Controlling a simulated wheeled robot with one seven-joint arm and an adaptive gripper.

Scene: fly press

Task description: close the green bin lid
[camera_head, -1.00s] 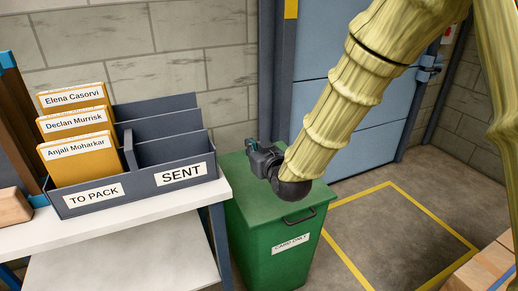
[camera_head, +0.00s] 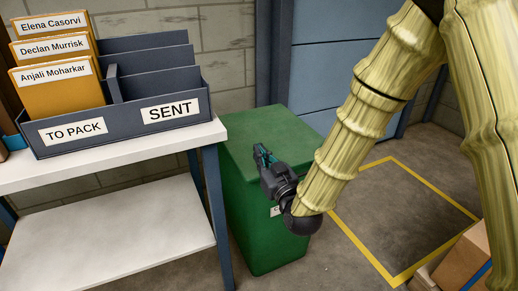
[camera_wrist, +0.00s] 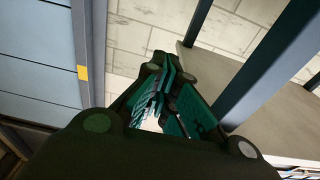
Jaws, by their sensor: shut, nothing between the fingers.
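The green bin (camera_head: 255,225) stands on the floor to the right of the white table. Its green lid (camera_head: 265,125) lies flat across the top and looks closed. My gripper (camera_head: 262,152) is shut and empty, in front of the lid's front part in the head view. Whether it touches the bin I cannot tell. My gripper and wrist hide the lid's handle and most of the bin's label. In the wrist view my fingers (camera_wrist: 172,98) are together with nothing between them, and I cannot make out the bin.
The white table (camera_head: 165,150) with a lower shelf is close to the bin's left side. A grey file rack (camera_head: 130,122) with orange folders (camera_head: 57,85) stands on it. A blue door (camera_head: 340,60) is behind. Yellow-marked floor (camera_head: 400,210) is clear at right; cardboard boxes (camera_head: 465,258) are bottom right.

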